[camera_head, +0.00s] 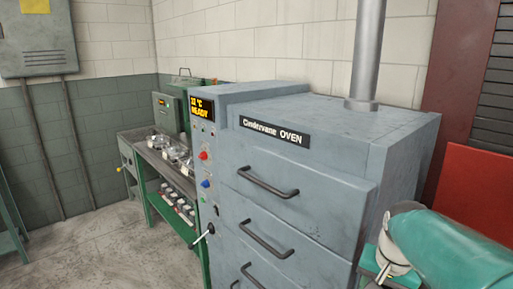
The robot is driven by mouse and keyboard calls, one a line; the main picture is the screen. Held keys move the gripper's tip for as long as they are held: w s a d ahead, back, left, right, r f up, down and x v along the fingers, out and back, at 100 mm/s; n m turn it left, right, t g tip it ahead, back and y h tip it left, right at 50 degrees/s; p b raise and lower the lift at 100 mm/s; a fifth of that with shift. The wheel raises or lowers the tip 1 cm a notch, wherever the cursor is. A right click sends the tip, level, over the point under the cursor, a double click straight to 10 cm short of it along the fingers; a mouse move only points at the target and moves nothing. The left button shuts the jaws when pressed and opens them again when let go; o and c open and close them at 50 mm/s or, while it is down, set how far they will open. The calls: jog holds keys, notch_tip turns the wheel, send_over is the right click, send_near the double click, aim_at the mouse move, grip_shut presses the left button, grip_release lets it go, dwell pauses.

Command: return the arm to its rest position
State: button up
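A teal rounded cylinder with a pale grey collar (398,243) fills the lower right corner, cut off by the picture edge.
A large grey-blue oven (330,140) labelled "Cindervane OVEN" fills the middle, its drawers shut. A red panel (478,188) is at right. Floor (90,250) at lower left is clear.

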jog(key=s+a+r+n+t, duration=0.2)
jog(key=s+a+n, duration=0.5)
jog(key=a, duration=0.6)
jog(key=shift+s+r+t+y, duration=0.35)
jog(key=shift+s+t, duration=0.35)
jog(key=shift+s, duration=0.3)
jog(key=shift+a, duration=0.1)
jog(key=shift+c, duration=1.2)
